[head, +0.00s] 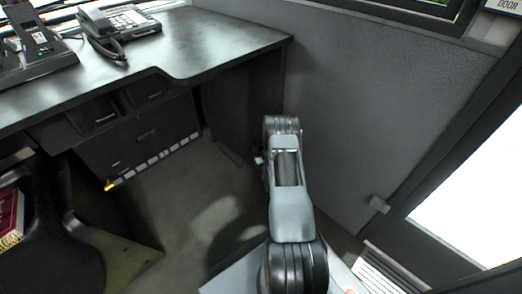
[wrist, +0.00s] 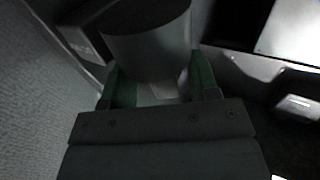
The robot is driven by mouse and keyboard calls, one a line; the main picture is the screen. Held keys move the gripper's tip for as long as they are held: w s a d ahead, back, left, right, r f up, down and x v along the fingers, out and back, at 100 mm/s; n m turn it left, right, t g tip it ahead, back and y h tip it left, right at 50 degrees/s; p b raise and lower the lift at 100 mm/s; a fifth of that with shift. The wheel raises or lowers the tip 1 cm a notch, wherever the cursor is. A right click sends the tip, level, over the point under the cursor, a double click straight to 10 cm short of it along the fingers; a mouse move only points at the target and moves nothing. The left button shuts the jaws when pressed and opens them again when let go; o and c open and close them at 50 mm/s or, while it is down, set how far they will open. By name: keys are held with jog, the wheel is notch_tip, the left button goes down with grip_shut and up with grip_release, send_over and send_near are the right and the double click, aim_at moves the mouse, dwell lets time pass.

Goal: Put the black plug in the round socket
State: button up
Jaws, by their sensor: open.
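My gripper (wrist: 162,84) shows in the wrist view, with its two green fingers apart. A grey rounded shape, which may be part of my own arm, appears between and beyond the fingers; I cannot tell whether they touch it. In the head view my arm stands at the lower middle, and the fingers cannot be made out there. I cannot pick out the black plug or the round socket in either view.
A black desk (head: 190,38) at the left carries a corded phone (head: 120,22) and a black device (head: 35,50). Under it is a dark panel with white tabs (head: 165,155). A grey wall (head: 380,100) stands at the right. Floor (head: 190,205) shows left of my arm.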

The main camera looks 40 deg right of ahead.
jog(key=shift+s+f, duration=0.1)
jog(key=shift+s, duration=0.1)
jog(key=p+v, duration=0.4)
jog(key=v, duration=0.9)
jog(key=shift+s+p, duration=0.2)
jog(key=shift+p, duration=0.1)
jog(key=shift+a, duration=0.15)
